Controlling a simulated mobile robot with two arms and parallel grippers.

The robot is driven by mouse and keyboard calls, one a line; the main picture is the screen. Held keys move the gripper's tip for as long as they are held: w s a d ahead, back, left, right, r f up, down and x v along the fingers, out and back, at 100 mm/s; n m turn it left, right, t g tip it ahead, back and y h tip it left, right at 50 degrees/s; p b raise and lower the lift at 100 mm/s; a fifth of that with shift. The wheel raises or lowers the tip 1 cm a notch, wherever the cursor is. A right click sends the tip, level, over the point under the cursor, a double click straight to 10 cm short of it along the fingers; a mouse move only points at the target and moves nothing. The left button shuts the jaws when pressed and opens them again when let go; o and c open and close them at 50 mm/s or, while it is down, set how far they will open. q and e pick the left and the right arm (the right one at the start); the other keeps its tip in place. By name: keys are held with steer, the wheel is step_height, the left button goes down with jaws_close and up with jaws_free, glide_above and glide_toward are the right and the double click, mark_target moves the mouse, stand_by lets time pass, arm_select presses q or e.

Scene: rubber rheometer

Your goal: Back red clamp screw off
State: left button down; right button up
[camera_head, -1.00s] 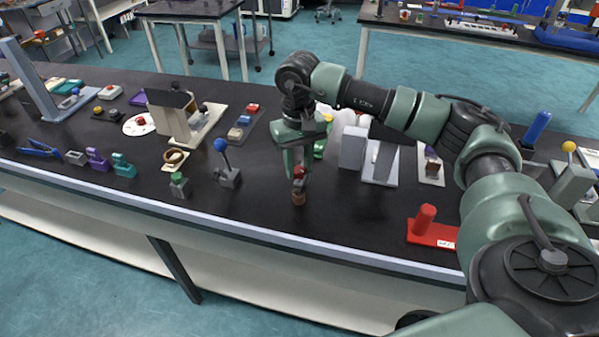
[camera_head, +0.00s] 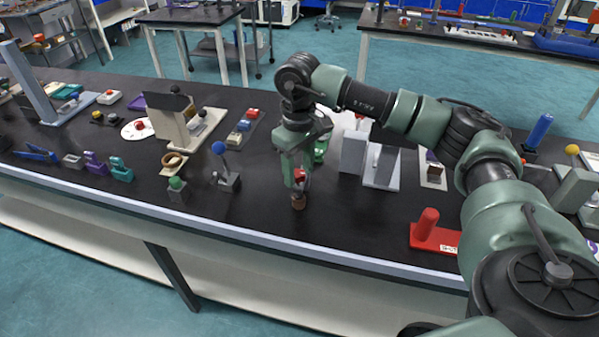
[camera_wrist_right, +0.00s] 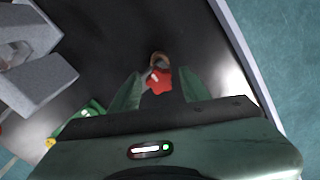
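A red knob (camera_head: 300,175), which I take for the clamp screw, sits over a small brown round piece (camera_head: 298,201) near the middle of the black bench. My right gripper (camera_head: 296,180) points down over it, fingers on either side. In the right wrist view the red knob (camera_wrist_right: 159,82) shows between the two fingertips (camera_wrist_right: 159,80), close to both; the gripper looks shut on it. The brown piece (camera_wrist_right: 159,59) shows just beyond it. The finger contact is partly hidden. My left gripper is in neither view.
A red stand with an upright post (camera_head: 426,224) is to the right. A blue-knobbed lever (camera_head: 226,170) and a green-knobbed block (camera_head: 177,187) are left. Grey blocks (camera_head: 355,150) stand behind on the right. The bench front edge (camera_head: 300,248) is near; bench between gripper and red stand is clear.

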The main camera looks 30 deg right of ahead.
steer(key=shift+r, duration=0.1)
steer(key=m, duration=1.3)
steer(key=shift+m, duration=0.3)
steer(key=m, duration=0.4)
steer(key=shift+m, duration=0.4)
jaws_close()
steer(key=shift+n+b, duration=0.5)
steer(key=shift+n, duration=0.6)
steer(key=n, duration=0.2)
steer(key=shift+n, duration=0.3)
